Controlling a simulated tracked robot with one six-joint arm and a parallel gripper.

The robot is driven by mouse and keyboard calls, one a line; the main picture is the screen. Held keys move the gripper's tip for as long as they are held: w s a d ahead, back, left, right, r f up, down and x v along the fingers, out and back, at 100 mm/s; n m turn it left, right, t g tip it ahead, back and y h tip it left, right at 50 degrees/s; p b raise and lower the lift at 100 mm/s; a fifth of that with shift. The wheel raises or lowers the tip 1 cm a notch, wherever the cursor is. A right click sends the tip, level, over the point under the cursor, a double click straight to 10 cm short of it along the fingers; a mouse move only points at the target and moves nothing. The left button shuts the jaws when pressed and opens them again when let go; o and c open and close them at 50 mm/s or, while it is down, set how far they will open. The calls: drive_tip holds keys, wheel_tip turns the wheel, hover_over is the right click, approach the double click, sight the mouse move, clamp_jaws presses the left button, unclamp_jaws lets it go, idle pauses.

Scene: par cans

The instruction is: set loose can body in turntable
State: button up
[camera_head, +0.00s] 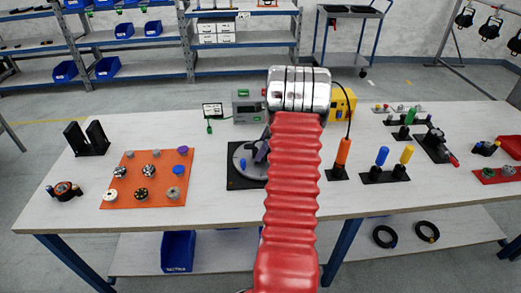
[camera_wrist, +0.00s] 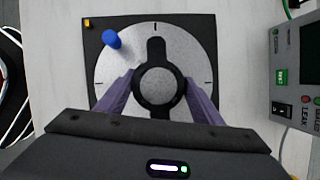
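The turntable (camera_wrist: 112,62), a speckled grey disc on a black square base, stands mid-table and also shows in the head view (camera_head: 236,178). A blue peg (camera_wrist: 111,39) stands near its rim. At its centre is a black ring-shaped piece (camera_wrist: 156,47) with a grey round middle; I cannot tell whether it is the can body or part of the turntable. My gripper (camera_wrist: 158,80) is over the turntable, its purple fingers apart on either side of this piece, with no clear contact. In the head view, my arm hides part of the turntable.
An orange mat (camera_head: 128,170) with several small round parts lies at left, beside a black upright holder (camera_head: 88,146). A grey control box (camera_wrist: 298,90) stands close right of the turntable in the wrist view. Pegs and tools stand on the table's right.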

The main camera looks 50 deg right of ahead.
drive_tip(key=o, duration=0.3)
drive_tip(key=shift+a+f, duration=0.55)
drive_tip(key=shift+f, duration=0.3)
drive_tip(key=shift+s, duration=0.1)
drive_tip(key=v, duration=1)
drive_tip(key=d+v, duration=0.1)
drive_tip(key=v, duration=0.4)
drive_tip(key=shift+w+r, duration=0.25)
drive_tip(key=shift+w, duration=0.1)
